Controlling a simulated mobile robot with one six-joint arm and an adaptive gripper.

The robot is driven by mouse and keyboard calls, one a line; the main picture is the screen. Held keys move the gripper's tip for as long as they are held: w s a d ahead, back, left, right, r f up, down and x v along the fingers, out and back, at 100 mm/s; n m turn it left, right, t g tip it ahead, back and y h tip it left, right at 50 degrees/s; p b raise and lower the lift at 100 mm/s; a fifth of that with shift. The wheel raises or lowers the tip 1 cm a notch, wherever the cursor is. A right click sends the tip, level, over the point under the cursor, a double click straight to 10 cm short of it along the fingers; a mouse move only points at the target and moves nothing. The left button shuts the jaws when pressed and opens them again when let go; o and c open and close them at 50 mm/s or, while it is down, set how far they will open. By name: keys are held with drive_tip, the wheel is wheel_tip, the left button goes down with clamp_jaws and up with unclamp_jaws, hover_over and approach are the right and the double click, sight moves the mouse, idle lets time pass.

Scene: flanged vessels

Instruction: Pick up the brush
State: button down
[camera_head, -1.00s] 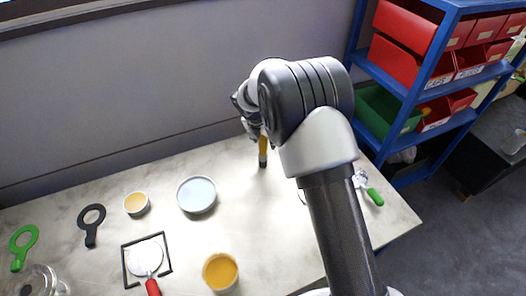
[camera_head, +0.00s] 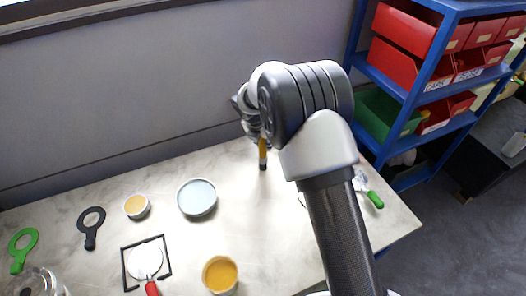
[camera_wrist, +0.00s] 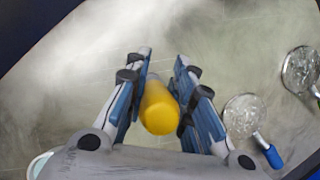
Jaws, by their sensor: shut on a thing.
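The brush (camera_head: 263,152) has a yellow handle and a dark lower end. In the head view it hangs roughly upright below my gripper (camera_head: 254,130), near the back edge of the table. My arm hides part of the gripper there. In the wrist view the rounded yellow handle end (camera_wrist: 159,108) sits between the two fingers of my gripper (camera_wrist: 160,85), which is shut on it. I cannot tell for sure whether the brush's lower end touches the table.
The table (camera_head: 100,205) holds a pale blue dish (camera_head: 197,198), an orange cup (camera_head: 220,274), a small yellowish cup (camera_head: 136,206), and black (camera_head: 91,226) and green (camera_head: 23,250) ring-ended tools. A red-handled round tool (camera_head: 146,262) lies in a black frame. Blue shelving (camera_head: 404,85) stands right.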

drive_tip(key=shift+r, duration=0.1)
wheel_tip(320, 180, up, 20)
drive_tip(key=p, duration=0.5)
